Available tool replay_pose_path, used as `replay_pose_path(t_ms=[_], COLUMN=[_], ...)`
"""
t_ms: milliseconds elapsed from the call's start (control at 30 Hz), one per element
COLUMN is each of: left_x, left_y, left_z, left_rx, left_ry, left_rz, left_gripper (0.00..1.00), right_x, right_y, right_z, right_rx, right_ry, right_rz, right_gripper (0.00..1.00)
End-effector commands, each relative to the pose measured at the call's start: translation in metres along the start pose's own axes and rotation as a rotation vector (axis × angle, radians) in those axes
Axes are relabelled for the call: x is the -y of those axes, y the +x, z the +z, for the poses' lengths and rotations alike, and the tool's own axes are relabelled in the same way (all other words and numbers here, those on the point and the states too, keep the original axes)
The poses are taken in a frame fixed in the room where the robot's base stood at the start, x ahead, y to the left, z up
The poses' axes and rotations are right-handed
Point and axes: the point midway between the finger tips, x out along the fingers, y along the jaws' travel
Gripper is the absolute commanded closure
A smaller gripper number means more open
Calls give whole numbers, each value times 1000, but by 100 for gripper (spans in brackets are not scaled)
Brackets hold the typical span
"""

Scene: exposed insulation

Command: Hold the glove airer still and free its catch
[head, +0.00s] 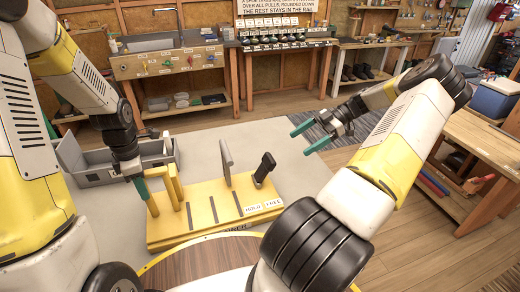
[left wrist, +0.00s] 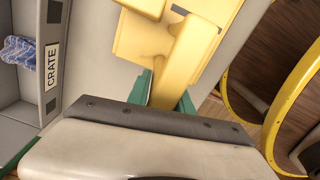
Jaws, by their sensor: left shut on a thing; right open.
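The glove airer (head: 195,222) is a yellow board on the pale bench, with a yellow handle (head: 172,183) at its left end. A grey upright paddle (head: 225,160) and a black lever (head: 264,169) stand on it, the lever tilted. White labels read HOLD (head: 253,209) and FREE (head: 274,204). My left gripper (head: 143,190) is shut on the yellow handle. In the left wrist view the handle (left wrist: 178,62) runs between the green fingers. My right gripper (head: 310,136) is open and empty, above and to the right of the black lever, apart from it.
A grey crate (head: 100,178) stands behind and left of the board, close to my left arm; a blue cloth (left wrist: 18,51) lies in it. A round brown yellow-rimmed top (head: 200,262) is in front. Bench space (head: 290,165) right of the lever is clear.

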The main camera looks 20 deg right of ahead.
Motion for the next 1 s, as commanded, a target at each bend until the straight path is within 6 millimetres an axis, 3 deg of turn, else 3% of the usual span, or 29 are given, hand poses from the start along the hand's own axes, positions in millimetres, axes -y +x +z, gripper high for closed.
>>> replay_pose_path(t_ms=[167,200,300,333,700,867,1000], left_x=[0,-1,-1,-1,0,-1,-2], left_y=[0,-1,-1,-1,-5,-30,-61], left_z=[0,1,0,0,0,0,1], left_rx=[1,2,2,1,-1,1,2], left_ry=[-3,-3,-3,-2,-1,0,0], left_rz=[0,3,2,2,1,5,8], left_gripper=[100,70,50,48,48,48,48], right_x=[0,0,0,0,0,0,0], right_y=[0,0,0,0,0,0,0], right_z=[0,0,0,0,0,0,0], right_rx=[0,0,0,0,0,0,0], right_ry=[0,0,0,0,0,0,0], right_rz=[0,0,0,0,0,0,0], right_gripper=[13,13,13,13,13,13,13])
